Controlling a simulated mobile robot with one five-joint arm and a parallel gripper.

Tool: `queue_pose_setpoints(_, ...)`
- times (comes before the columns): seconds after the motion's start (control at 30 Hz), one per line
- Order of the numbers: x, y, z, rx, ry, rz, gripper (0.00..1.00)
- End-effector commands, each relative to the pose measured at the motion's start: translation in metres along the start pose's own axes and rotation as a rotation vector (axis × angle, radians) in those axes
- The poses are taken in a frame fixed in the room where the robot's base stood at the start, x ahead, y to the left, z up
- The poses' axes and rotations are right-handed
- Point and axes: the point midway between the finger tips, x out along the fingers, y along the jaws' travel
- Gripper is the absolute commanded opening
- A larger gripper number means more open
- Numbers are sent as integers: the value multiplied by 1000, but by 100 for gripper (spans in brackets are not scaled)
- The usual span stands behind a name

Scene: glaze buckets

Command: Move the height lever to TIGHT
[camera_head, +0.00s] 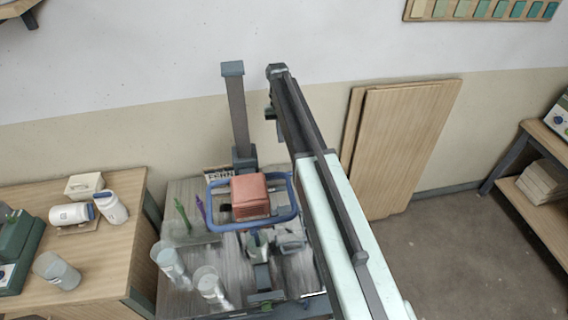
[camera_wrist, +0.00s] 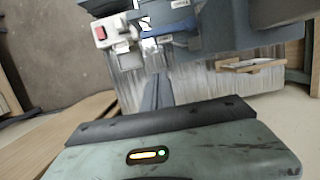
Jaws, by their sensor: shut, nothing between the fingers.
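A machine with a dark upright column (camera_head: 237,110) stands on the grey-topped bench, with a blue frame (camera_head: 270,222) around a reddish block (camera_head: 250,195). I cannot make out the height lever or a TIGHT mark for sure in either view. In the wrist view, a white box with a red switch (camera_wrist: 101,33) and blue-grey machine parts (camera_wrist: 205,30) show at the top. My gripper (camera_wrist: 158,82) is shut and empty, its narrow grey fingers pointing toward these parts; I cannot tell whether they touch. In the head view, my arm hides the bench's right side.
Clear cups (camera_head: 170,262) and green and purple tools (camera_head: 183,214) stand on the bench's left side. A wooden table (camera_head: 110,258) at left holds white jars (camera_head: 110,206). Wooden boards (camera_head: 405,145) lean on the wall. The floor at right (camera_head: 465,245) is free.

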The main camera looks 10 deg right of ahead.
Motion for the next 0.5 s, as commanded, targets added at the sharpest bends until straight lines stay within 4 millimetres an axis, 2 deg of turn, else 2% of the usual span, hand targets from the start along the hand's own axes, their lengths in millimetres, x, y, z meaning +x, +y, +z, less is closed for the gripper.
queue_pose_setpoints(0.13, 2, 0, 0, 1, 0, 0, 0)
queue_pose_setpoints(0.27, 13, 0, -1, 1, 0, 0, 0)
queue_pose_setpoints(0.5, 58, 0, -2, 0, 0, 0, 0)
